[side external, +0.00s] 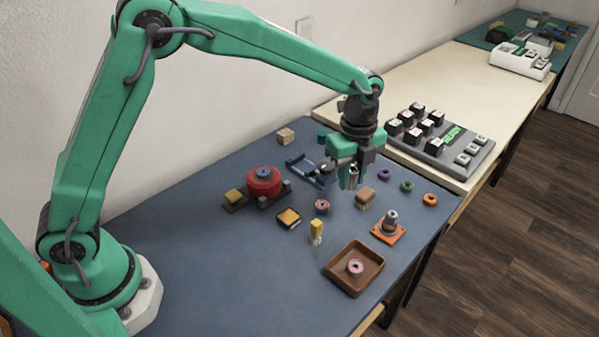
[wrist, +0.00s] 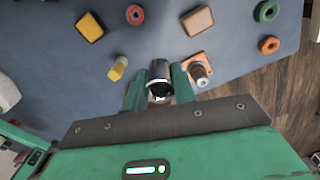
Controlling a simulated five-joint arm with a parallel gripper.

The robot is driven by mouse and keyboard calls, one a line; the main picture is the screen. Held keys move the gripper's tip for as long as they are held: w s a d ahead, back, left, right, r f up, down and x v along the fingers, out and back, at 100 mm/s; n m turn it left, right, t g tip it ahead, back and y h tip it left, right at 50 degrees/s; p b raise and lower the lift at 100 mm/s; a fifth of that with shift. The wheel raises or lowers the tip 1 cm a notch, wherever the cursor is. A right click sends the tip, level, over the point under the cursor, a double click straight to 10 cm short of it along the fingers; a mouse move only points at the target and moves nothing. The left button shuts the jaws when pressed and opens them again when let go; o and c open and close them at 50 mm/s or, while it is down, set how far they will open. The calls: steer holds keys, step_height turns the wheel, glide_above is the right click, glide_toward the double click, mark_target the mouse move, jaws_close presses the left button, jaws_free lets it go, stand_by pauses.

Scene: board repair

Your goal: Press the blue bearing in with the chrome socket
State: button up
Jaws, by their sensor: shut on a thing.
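My gripper (side external: 350,180) is shut on the chrome socket (side external: 353,174) and holds it upright above the blue mat. In the wrist view the socket (wrist: 158,72) is a dark, shiny cylinder between the two green fingers. A red round housing (side external: 264,187) sits on a dark fixture to the left of my gripper. A blue-grey ring, which looks like the blue bearing (side external: 263,173), lies at the centre of its top. How deep it sits I cannot tell. The housing is outside the wrist view.
Nearby are a yellow-handled tool (side external: 316,230), a tan block (side external: 365,198), an orange-based stand (side external: 388,234) and a brown tray (side external: 334,271). The mat's front left is clear.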

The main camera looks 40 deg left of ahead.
steer(key=s+a+r, duration=0.2)
steer(key=a, duration=0.9)
glide_above(263, 171)
steer(key=shift+r, duration=0.4)
steer(key=shift+f, duration=0.1)
steer(key=shift+f, duration=2.9)
steer(key=shift+f, duration=1.1)
steer(key=shift+r, duration=3.55)
